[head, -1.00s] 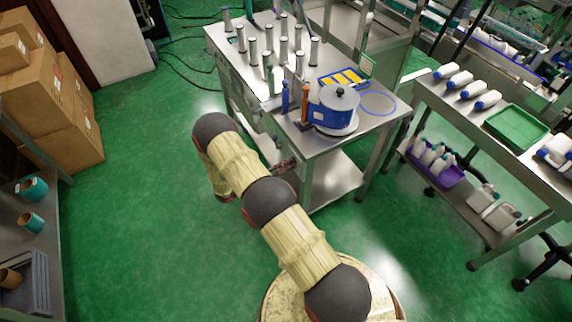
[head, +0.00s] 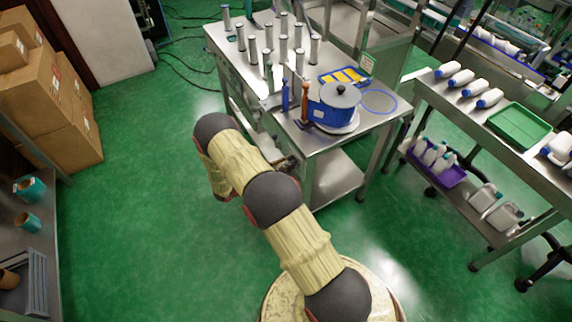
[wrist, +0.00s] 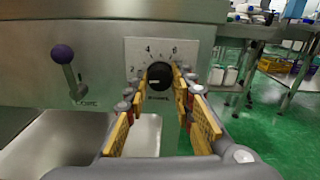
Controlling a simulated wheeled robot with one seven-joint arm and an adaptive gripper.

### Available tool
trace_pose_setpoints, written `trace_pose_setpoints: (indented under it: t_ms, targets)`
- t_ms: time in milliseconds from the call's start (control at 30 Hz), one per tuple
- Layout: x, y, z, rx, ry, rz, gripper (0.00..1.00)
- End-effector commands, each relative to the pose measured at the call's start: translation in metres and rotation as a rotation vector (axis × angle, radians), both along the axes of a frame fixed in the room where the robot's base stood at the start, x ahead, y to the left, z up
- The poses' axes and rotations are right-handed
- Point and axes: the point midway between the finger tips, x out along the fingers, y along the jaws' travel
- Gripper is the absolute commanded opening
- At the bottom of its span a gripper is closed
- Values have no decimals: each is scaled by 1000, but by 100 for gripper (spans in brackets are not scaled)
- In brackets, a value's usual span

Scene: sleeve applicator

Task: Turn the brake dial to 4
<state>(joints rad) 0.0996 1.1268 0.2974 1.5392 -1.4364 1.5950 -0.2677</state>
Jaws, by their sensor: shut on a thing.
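The brake dial is a round black knob (wrist: 159,76) on a pale square plate (wrist: 133,52) on the machine's metal front, in the wrist view. Numbers are printed around it; a 4 shows at its upper left and an 8 or 6 at its upper right. A light mark shows low on the knob, but I cannot tell which number it points to. My gripper (wrist: 160,92) has its yellow-padded fingers on both sides of the knob and is shut on it. In the head view the dial and my gripper are hidden behind my arm and the machine's side.
A lever with a purple ball (wrist: 62,54) sticks out left of the dial. A metal tray (wrist: 50,148) lies below. The machine's top (head: 350,143) carries a blue reel (head: 335,108) and several upright rollers. A bottle table (head: 475,120) stands at the right.

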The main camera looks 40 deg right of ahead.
Motion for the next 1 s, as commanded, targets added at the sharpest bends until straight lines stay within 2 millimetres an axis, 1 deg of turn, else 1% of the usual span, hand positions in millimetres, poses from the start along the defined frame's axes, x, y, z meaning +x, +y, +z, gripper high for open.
trace_pose_setpoints:
  t_ms: [700,1000]
  targets:
    - [0,0,-2,-157,-661,1,0]
    - [-1,1,-2,-219,-913,1,0]
